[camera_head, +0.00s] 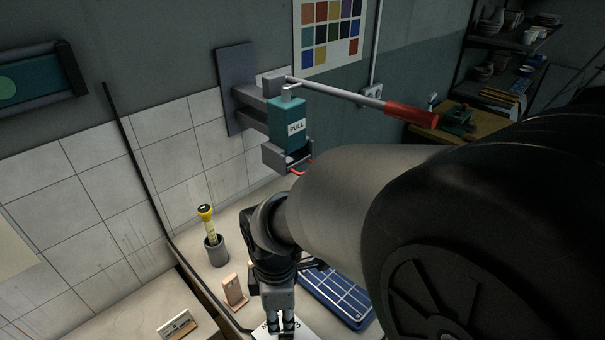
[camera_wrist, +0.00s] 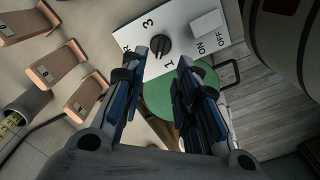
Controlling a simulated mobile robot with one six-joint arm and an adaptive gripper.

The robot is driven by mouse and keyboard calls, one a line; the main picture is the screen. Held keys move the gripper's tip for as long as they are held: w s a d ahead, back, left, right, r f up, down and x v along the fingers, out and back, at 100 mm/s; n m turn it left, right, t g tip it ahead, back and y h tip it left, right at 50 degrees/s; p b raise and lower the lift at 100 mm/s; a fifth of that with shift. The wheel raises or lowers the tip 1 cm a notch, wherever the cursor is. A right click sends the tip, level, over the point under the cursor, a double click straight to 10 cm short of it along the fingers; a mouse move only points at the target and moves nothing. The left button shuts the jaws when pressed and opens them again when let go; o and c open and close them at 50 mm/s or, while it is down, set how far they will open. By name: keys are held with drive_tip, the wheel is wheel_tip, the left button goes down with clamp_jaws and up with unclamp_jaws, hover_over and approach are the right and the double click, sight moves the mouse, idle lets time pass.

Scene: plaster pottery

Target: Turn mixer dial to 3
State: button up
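The mixer panel (camera_wrist: 185,33) is a white plate in the wrist view, marked 3, 1, ON and OFF, with a pale switch (camera_wrist: 206,24). Its dial (camera_wrist: 160,46) is a small black knob between the 3 and the 1. I cannot tell which mark it points to. My gripper (camera_wrist: 163,58) is open, its two blue-and-black fingers apart, with the dial near the left fingertip. Contact with the dial cannot be made out. In the head view my gripper (camera_head: 281,330) points down over the white panel at the bottom edge, where the dial is hidden.
A green round surface (camera_wrist: 180,103) lies below the panel in the wrist view. Numbered tan stands (camera_wrist: 57,64) are at the left. In the head view a blue tray (camera_head: 338,297) and a grey cup (camera_head: 216,250) flank my arm. A red-handled lever (camera_head: 410,114) projects from the wall.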

sight(283, 333)
wheel_tip(283, 333, down, 7)
drive_tip(key=shift+f+b, duration=0.1)
drive_tip(key=shift+b, duration=0.95)
drive_tip(key=shift+c, duration=0.4)
clamp_jaws()
